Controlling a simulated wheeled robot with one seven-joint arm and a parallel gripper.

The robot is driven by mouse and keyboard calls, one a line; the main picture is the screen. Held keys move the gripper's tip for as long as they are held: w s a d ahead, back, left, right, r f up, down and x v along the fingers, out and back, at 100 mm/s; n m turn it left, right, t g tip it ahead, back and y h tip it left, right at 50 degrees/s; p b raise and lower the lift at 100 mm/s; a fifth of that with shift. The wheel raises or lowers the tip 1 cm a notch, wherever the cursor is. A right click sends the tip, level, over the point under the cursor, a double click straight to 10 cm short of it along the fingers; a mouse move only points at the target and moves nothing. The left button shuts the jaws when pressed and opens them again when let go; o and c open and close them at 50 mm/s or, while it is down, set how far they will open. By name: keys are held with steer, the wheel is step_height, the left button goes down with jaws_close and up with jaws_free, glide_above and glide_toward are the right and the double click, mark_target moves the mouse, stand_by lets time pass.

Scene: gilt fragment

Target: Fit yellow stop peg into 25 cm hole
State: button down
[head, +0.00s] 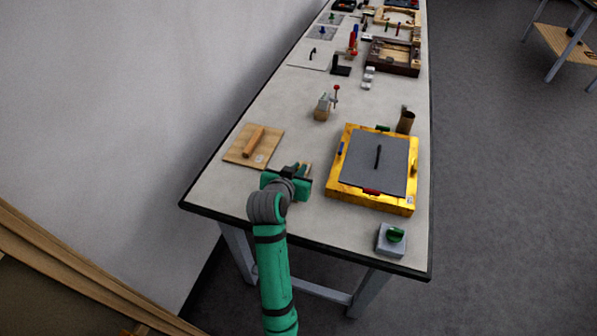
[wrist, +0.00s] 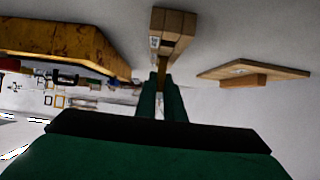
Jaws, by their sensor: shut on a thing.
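My gripper (head: 299,174) is low over the near left part of the bench in the head view. I cannot make out a yellow stop peg or a marked 25 cm hole.
A wooden board with a dowel (head: 239,156) lies left of my gripper. A yellow box with a grey top (head: 346,181) is to the right, with a grey block with a green knob (head: 388,248) nearer. A small red-handled clamp (head: 322,110) stands beyond. Bench between is clear.

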steer(key=shift+f, duration=0.5)
steer(key=shift+f, duration=0.1)
steer(key=c, duration=1.9)
jaws_free()
steer(key=shift+o, duration=0.2)
steer(key=shift+s+a+r, duration=0.1)
steer(key=shift+s+r, duration=0.05)
steer(key=shift+r, duration=0.05)
steer(key=v, duration=1.1)
steer(key=shift+s, duration=0.3)
steer(key=shift+r, duration=0.1)
